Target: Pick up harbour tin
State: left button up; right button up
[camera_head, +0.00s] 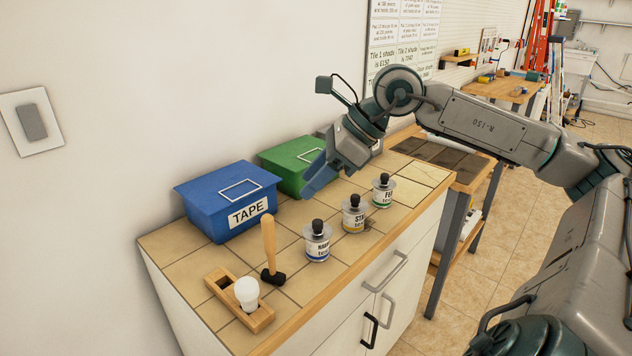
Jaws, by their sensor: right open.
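The harbour tin (318,246) is a small tin with a dark knob on top and a white label with a blue band, partly legible as "HAR...". It stands upright on the tiled counter, nearest of three similar tins. My right gripper (322,182) is open and empty, pointing down and left above the back of the counter. It is behind the tins, in front of the green box, and apart from the harbour tin. My left gripper is not in view.
A yellow-labelled tin (354,217) and a green-labelled tin (383,193) stand to the right. A blue TAPE box (215,215) and a green box (285,160) stand behind.

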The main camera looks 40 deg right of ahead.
aim_at(315, 251)
jog(key=z, duration=1.35)
